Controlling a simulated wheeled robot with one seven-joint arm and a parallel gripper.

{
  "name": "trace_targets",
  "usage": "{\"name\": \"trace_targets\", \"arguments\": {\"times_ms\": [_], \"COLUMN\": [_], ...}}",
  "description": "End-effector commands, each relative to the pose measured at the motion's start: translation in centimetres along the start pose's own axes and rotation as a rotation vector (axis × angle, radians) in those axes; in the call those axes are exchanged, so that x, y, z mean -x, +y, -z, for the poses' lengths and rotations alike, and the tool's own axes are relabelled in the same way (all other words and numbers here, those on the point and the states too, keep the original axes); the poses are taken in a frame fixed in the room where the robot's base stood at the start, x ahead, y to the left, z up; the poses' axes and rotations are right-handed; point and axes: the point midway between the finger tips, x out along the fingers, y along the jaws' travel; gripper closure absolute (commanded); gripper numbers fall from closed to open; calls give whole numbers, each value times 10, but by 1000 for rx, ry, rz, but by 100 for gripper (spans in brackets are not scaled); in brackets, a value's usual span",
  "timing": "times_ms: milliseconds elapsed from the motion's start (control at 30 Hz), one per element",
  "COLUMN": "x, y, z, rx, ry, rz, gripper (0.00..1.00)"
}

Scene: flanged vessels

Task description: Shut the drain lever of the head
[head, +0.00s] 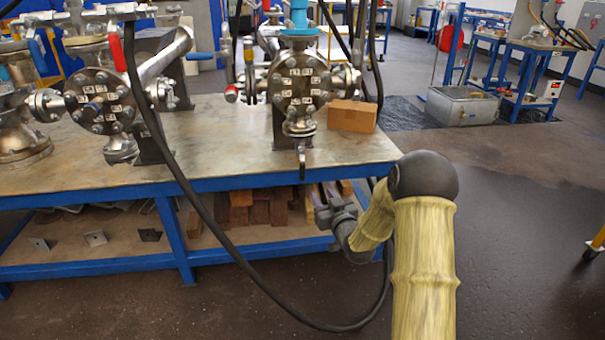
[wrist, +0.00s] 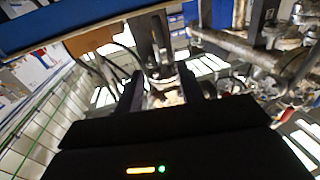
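Two flanged vessel heads stand on the metal bench: the right head (head: 299,87) and the left head (head: 101,101). A short drain fitting (head: 300,126) hangs under the right head. Its dark lever (head: 302,160) points down over the bench's front edge. My gripper (head: 318,196) is below and slightly right of that lever, in front of the lower shelf, apart from it. In the wrist view my gripper (wrist: 160,92) has its two dark fingers apart with nothing held. The drain fitting (wrist: 163,76) and dark lever (wrist: 152,38) show beyond and between them.
A brown box (head: 352,116) sits right of the right head. The blue bench edge (head: 250,178) runs above my gripper. A black hose (head: 190,190) loops across the front to the floor. Blocks (head: 258,208) lie on the lower shelf.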

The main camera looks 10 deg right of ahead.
Motion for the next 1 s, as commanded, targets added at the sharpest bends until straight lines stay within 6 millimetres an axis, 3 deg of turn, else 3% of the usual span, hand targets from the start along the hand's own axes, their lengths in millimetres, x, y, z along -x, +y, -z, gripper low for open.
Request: {"name": "trace_targets", "arguments": {"times_ms": [367,1000], "x": [-15,-104], "y": [-1,-1], "z": [-1,-3], "rx": [1,0], "ry": [0,-1], "rz": [1,1], "gripper": [62,62]}}
